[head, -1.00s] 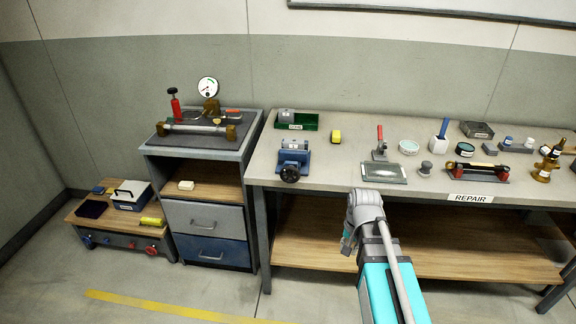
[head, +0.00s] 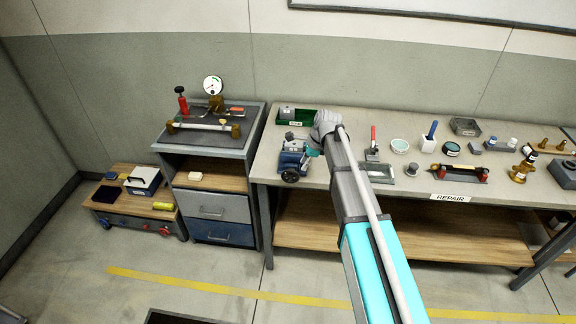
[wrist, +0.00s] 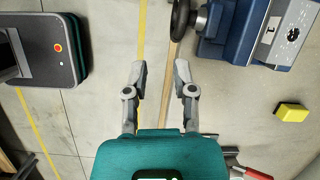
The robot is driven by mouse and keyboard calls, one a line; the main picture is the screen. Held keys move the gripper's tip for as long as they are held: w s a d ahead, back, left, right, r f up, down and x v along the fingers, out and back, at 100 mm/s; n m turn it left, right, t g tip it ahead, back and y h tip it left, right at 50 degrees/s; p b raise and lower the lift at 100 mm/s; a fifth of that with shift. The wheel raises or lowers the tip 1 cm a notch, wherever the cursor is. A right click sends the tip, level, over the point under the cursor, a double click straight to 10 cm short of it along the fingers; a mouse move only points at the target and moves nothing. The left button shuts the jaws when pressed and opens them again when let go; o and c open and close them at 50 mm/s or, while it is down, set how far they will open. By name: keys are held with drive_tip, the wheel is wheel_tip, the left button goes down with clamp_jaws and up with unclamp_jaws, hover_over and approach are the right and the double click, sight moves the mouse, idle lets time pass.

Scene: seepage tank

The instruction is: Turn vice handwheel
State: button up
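The blue vice (head: 292,156) sits at the left front of the repair bench, with its dark handwheel (head: 290,176) facing the front edge. In the wrist view, the vice (wrist: 250,38) is at the top right and its black handwheel (wrist: 181,18) is at the top centre, partly cut off by the frame. My gripper (wrist: 158,68) is open and empty, its two fingers apart. The handwheel lies ahead of the fingertips, slightly to the right, and no contact shows. In the head view my arm hides most of the gripper beside the vice.
A yellow block (wrist: 291,112) lies on the bench near the vice. A green tray (head: 290,117) stands behind the vice. A red-handled tool (head: 373,142) and a framed plate (head: 381,172) lie to the right.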

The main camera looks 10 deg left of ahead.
drive_tip(key=w+a+r+m+p, duration=0.1)
drive_tip(key=w+a+r+m, duration=0.1)
drive_tip(key=r, duration=0.1)
drive_tip(key=shift+w+a+y+p, duration=0.2)
drive_tip(key=shift+a+y+p, duration=0.05)
drive_tip(key=shift+y+p, duration=0.1)
drive_tip(key=shift+f, duration=0.2)
drive_tip(key=b, duration=0.5)
approach(284, 181)
drive_tip(key=b+x, duration=0.5)
drive_tip(key=a+b+x, duration=0.1)
drive_tip(key=b+x, duration=0.1)
drive_tip(key=x, duration=0.1)
drive_tip(key=shift+w+r+b, duration=0.3)
drive_tip(key=shift+w+b, duration=0.05)
drive_tip(key=shift+b, duration=0.05)
idle(0.3)
clamp_jaws()
drive_tip(key=shift+d, duration=0.6)
drive_tip(key=shift+a, duration=0.45)
